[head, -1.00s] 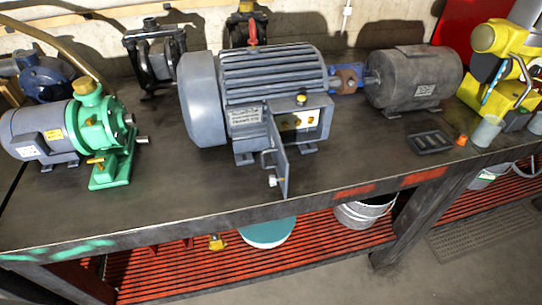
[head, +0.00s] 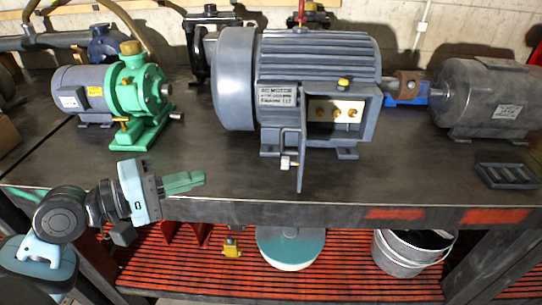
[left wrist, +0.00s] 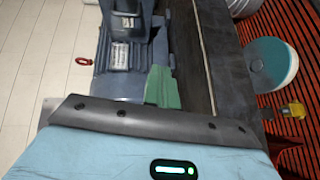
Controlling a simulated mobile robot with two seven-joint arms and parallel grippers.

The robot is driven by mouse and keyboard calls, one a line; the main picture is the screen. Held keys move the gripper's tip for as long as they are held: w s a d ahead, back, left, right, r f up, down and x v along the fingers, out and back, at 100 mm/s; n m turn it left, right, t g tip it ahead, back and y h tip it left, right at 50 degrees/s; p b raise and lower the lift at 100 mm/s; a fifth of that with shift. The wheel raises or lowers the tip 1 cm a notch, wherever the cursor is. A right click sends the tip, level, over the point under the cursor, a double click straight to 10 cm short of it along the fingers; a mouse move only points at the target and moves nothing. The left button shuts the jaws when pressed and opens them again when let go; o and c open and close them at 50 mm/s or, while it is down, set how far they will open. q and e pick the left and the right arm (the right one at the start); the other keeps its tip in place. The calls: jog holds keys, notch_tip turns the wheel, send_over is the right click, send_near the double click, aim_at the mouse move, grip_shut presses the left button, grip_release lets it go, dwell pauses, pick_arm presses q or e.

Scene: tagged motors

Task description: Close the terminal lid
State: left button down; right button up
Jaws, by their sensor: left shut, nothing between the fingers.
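The large grey motor (head: 315,75) stands on the workbench in the head view. Its terminal box (head: 347,112) is open at the front, with brass terminals showing inside. The terminal lid (head: 301,150) is swung out on the box's left side and seen nearly edge-on, with a small latch (head: 287,162) on it. My left gripper (head: 203,177) is at the bench's front edge, left of and apart from the lid; its green fingers are shut and empty. In the left wrist view the fingers (left wrist: 162,88) point towards the grey motor (left wrist: 122,55). My right gripper is not in view.
A green pump with a grey motor (head: 140,95) stands left of the large motor. A second grey motor (head: 490,98) is coupled on the right. A black tray (head: 507,176) lies at the front right. The bench top before the large motor is clear.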

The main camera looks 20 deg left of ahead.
pick_arm(q)
notch_tip(320, 180, up, 5)
jog(key=h, duration=0.1)
jog(key=s+d+r+p+x, duration=0.1)
jog(key=x, duration=1.1)
jog(key=shift+d+h+p, duration=0.3)
jog(key=shift+d+p, duration=0.1)
jog(key=shift+d, duration=0.2)
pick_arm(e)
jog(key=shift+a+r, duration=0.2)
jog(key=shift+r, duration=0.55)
pick_arm(q)
jog(key=shift+n+t, duration=0.3)
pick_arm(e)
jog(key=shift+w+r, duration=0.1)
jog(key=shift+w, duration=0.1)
